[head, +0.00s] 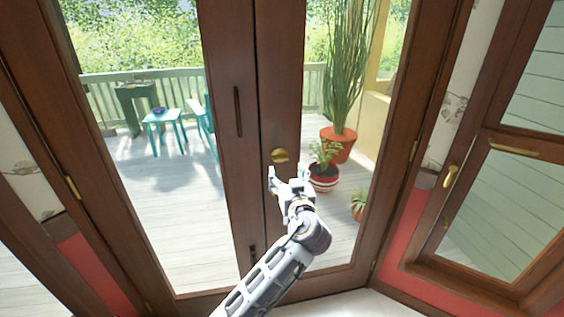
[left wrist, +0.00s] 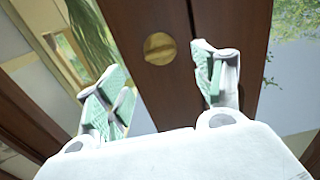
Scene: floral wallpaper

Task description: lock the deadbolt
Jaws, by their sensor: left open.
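The deadbolt (head: 280,155) is a round brass piece on the dark wooden stile of the right-hand door leaf (head: 283,80). In the left wrist view the deadbolt (left wrist: 160,48) shows a raised bar across its middle, lying nearly level and slightly tilted in that picture. My left gripper (head: 287,174) is open and empty, just below the deadbolt in the head view. In the left wrist view its fingers (left wrist: 160,84) stand apart, with the deadbolt beyond the gap between them. I see no contact. My right gripper is not in view.
The glazed double doors look shut, with a dark handle (head: 238,111) on the left leaf. A window with a brass handle (head: 451,176) is at right. Potted plants (head: 338,143) and a small teal table (head: 165,117) stand outside behind the glass.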

